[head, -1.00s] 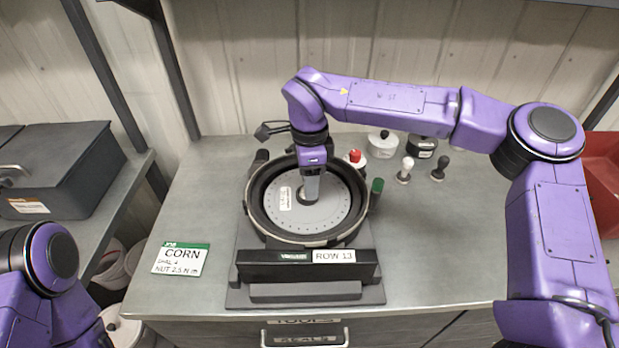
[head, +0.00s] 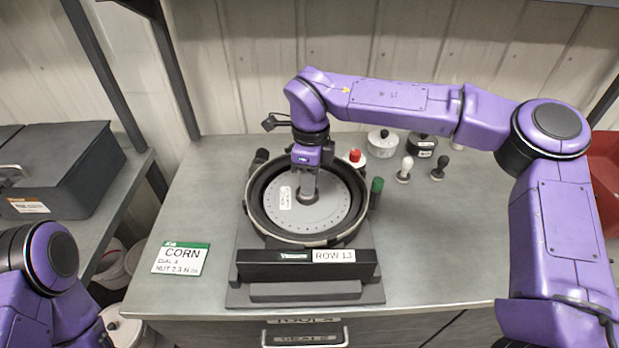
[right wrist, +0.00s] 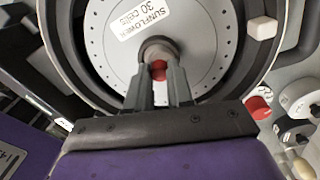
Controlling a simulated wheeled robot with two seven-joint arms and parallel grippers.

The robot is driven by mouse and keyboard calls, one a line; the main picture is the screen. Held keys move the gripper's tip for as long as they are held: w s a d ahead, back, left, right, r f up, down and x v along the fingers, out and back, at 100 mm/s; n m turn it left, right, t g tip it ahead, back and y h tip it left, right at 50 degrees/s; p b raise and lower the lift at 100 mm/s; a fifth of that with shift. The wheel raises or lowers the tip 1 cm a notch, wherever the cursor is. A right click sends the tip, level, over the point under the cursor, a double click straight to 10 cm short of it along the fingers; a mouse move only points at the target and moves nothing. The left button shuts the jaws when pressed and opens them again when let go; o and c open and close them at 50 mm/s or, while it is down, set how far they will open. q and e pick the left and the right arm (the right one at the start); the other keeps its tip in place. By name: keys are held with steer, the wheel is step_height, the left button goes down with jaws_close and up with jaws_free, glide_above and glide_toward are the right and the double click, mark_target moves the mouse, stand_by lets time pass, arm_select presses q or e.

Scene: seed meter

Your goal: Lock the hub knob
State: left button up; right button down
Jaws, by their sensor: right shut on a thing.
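The seed meter (head: 258,222) stands on the bench with its round housing open upward. Inside lies a pale grey seed disc (head: 334,205), labelled "SUNFLOWER 30 CELLS" in the right wrist view. The hub knob (right wrist: 157,47) is a dark grey round piece at the disc's centre, with red showing in its middle. My right gripper (head: 307,194) points down over the centre and is shut on the hub knob, one finger on each side. The fingers hide part of the knob. My left arm shows at the left edge, but its gripper is out of view.
A card (head: 181,259) reading "CORN" lies left of the meter. A green-topped piece (head: 376,188) and a red-topped piece (head: 355,157) stand close to the housing's right side. Pots (head: 382,146) and small knobbed pieces (head: 404,170) stand behind right. The front-right bench is clear.

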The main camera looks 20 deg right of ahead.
steer(key=m+b, duration=0.1)
steer(key=m, duration=0.3)
steer(key=shift+m+b, duration=0.65)
steer(key=shift+m, duration=1.45)
steer(key=c, duration=1)
jaws_free()
step_height(320, 180, up, 11)
steer(key=shift+d+f+b, duration=0.2)
steer(key=shift+d+b, duration=0.05)
steer(key=shift+b, duration=0.15)
